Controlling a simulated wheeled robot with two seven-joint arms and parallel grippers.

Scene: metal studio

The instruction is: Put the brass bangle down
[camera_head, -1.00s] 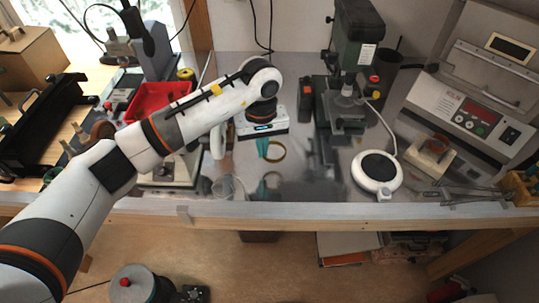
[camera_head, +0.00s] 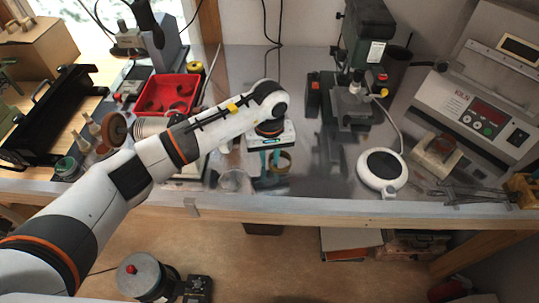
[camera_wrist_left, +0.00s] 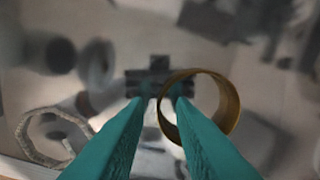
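The brass bangle (camera_head: 286,161) is a plain gold-coloured ring low over the shiny metal bench (camera_head: 316,186), near its front edge. It looks flat and seems to rest on the bench. In the left wrist view the bangle (camera_wrist_left: 233,104) is at the right finger. My left gripper (camera_head: 271,160) points down with its teal fingers parted. In the left wrist view the left gripper (camera_wrist_left: 160,101) has the bangle's near wall between its fingertips, with a gap showing. The right finger covers part of the ring. My right gripper is not in view.
A clear glass (camera_head: 234,181) stands just left of the bangle. A red bin (camera_head: 168,92) is further left. A round white device (camera_head: 382,168) and a green-topped drill press (camera_head: 367,52) stand to the right. The bench's front edge (camera_head: 330,208) is close.

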